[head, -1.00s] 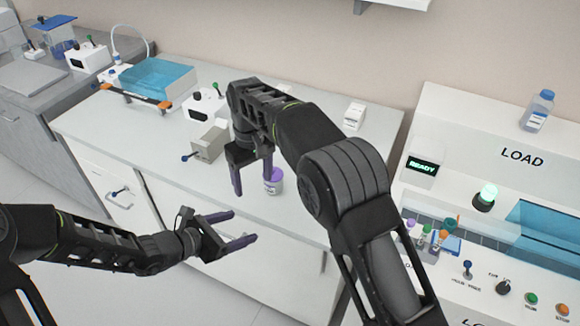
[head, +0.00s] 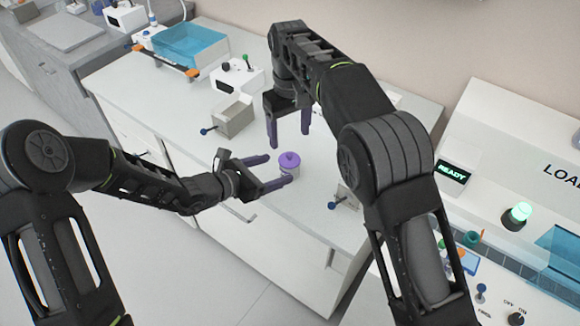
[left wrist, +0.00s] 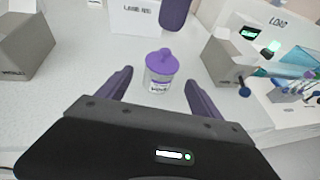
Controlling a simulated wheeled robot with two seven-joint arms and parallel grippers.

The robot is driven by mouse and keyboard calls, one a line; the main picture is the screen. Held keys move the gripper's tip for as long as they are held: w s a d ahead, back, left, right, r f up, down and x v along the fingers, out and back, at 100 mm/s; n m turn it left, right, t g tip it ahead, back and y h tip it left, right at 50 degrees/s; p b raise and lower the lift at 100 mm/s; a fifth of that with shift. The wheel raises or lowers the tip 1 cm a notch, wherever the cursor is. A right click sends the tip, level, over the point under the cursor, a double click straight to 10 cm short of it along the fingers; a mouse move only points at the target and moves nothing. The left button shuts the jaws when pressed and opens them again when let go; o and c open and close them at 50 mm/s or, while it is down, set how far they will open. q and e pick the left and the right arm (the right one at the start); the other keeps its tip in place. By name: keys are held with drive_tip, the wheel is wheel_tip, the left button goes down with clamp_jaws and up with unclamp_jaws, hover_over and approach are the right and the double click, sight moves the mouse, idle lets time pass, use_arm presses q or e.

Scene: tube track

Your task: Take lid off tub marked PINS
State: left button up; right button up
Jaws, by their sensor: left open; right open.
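A small clear tub with a white label stands upright on the white counter; its purple knobbed lid (head: 289,160) is on. In the left wrist view the tub (left wrist: 160,80) is just beyond and between my left fingertips; the label is too small to read. My left gripper (head: 281,169) is open, its purple fingers pointing at the tub from the left, one on each side in the head view. My right gripper (head: 288,140) is open and empty, pointing down just above and behind the tub. One of its fingers shows at the top of the left wrist view.
A grey open box (head: 233,115) with a blue-knobbed lever stands behind left on the counter (head: 190,112). Another grey box (left wrist: 226,62) stands right of the tub. A white machine with a READY screen (head: 452,172) is at the right.

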sight(282, 167)
use_arm(q)
drive_tip(key=x, duration=0.6)
drive_tip(key=shift+w+d+f, duration=0.1)
drive_tip(key=shift+d+f, duration=0.05)
drive_tip(key=shift+c, duration=0.3)
clamp_jaws()
idle(0.4)
